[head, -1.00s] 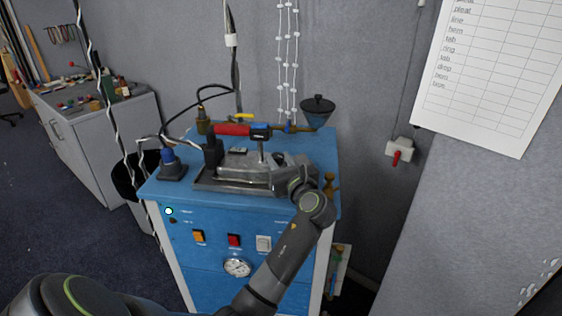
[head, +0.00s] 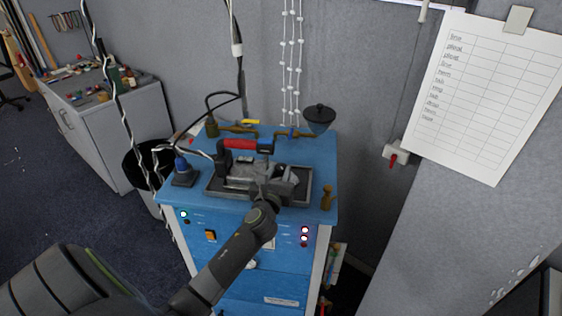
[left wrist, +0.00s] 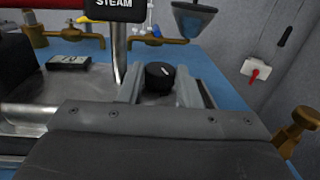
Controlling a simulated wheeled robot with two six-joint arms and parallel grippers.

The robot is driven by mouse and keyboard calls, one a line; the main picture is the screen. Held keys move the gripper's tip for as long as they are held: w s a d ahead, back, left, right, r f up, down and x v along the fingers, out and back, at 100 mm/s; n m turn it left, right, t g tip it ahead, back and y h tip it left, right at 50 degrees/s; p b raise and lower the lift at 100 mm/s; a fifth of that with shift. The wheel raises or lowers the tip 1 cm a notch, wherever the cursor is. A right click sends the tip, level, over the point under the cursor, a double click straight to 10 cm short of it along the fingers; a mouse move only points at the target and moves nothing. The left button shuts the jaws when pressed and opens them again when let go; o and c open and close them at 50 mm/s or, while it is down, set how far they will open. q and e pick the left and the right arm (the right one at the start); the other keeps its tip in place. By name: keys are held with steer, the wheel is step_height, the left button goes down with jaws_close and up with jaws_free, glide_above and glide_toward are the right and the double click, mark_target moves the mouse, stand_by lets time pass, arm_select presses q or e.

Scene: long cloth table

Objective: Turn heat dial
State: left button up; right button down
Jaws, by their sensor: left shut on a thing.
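The heat dial (left wrist: 160,72) is a small black round knob with a white mark on top, seen in the left wrist view. The two metal fingers of my left gripper (left wrist: 160,88) stand on either side of it, and the gripper is shut on it. The dial sits on a grey metal surface by the steam iron, which has a red handle (head: 240,144). In the head view my left gripper (head: 281,177) is at the iron's right end and mostly hides the dial. My right gripper does not show.
The iron rests in a metal tray (head: 211,191) on a blue cabinet (head: 325,160). Brass taps (head: 238,128), a dark funnel (head: 319,119), a brass fitting (head: 327,198) and a blue-and-black fitting (head: 184,173) stand around it. A hose and cables hang behind.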

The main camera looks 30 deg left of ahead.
arm_select(q)
steer(key=shift+a+m+t+h+p, duration=0.15)
steer(key=shift+m+t+h+p, duration=0.1)
steer(key=shift+m+h+p, duration=0.5)
steer(key=shift+a+m+t+h+p, duration=0.15)
steer(key=shift+m+t+h+p, duration=0.25)
steer(key=shift+h, duration=0.65)
steer(key=o, duration=1)
steer(key=shift+d, duration=0.1)
